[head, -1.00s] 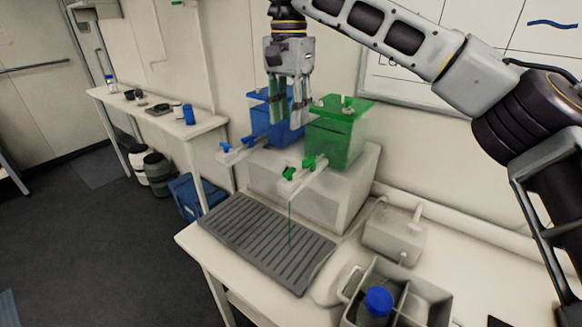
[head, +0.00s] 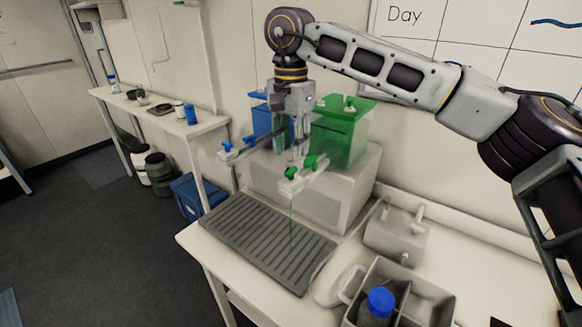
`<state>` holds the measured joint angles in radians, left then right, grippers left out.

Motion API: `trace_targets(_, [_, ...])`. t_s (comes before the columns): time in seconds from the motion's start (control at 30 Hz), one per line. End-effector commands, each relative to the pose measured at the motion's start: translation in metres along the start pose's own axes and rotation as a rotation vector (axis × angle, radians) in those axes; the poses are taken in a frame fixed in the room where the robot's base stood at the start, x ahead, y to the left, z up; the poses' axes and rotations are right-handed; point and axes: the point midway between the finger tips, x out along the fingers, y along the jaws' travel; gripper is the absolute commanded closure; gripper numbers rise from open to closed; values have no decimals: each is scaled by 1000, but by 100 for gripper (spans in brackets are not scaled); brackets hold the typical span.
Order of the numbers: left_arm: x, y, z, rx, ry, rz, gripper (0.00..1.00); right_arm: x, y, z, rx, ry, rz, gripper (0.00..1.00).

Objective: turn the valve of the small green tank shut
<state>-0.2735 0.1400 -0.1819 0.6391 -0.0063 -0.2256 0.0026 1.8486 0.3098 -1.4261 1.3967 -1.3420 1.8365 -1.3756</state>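The small green tank (head: 345,137) stands on a pale raised block, beside a blue tank (head: 262,118) on its left. Green valve handles (head: 316,163) sit on a pale bar in front of the green tank. A thin, faint green line runs down from the bar toward the grey ridged tray. My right gripper (head: 296,156) points down just behind and left of the green handles, in front of the gap between the tanks. Its fingers look apart with nothing between them. I cannot tell whether they touch a handle. My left gripper is out of view.
The grey ridged tray (head: 265,240) lies on the bench in front of the block. A grey divided caddy with a blue-capped bottle (head: 379,303) is at the front right. Blue valve handles (head: 227,146) stick out left of the gripper. A side bench (head: 165,122) stands further left.

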Motion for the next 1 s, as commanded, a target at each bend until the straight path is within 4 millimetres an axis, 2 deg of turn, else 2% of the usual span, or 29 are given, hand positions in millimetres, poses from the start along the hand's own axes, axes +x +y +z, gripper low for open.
trace_targets(0.2, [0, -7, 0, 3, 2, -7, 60, 30, 0, 0, -2, 0, 2, 66])
trace_targets(0.43, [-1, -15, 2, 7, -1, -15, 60, 52, 0, 0, -1, -1, 0, 66])
trace_targets(0.6, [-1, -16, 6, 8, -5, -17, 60, 60, 0, 0, 0, 0, 1, 66])
trace_targets(0.9, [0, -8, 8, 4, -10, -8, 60, 61, 0, 0, 0, 0, 0, 66])
trace_targets(1.0, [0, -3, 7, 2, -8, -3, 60, 61, 0, 0, -1, 0, 0, 77])
